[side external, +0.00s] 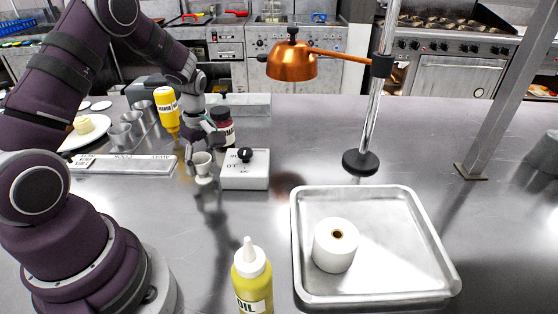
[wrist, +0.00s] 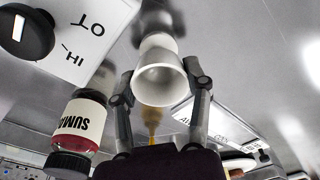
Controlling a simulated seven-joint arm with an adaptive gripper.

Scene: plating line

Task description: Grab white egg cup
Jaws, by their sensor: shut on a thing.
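The white egg cup (side external: 203,166) is upright between the fingers of my gripper (side external: 204,155), left of the grey dial box in the side external view. In the wrist view the egg cup (wrist: 160,77) shows its open bowl toward the camera. The two fingertips of my gripper (wrist: 163,82) press on its sides. The gripper is shut on the egg cup. I cannot tell clearly whether its foot touches the counter.
The dial box (side external: 245,168) stands close right of the egg cup. A dark-red sumac jar (side external: 223,127) and yellow mustard bottle (side external: 167,110) stand behind. A labelled rail (side external: 125,166) lies left. A tray (side external: 385,292) holds a paper roll (side external: 335,246). An oil bottle (side external: 252,280) stands in front.

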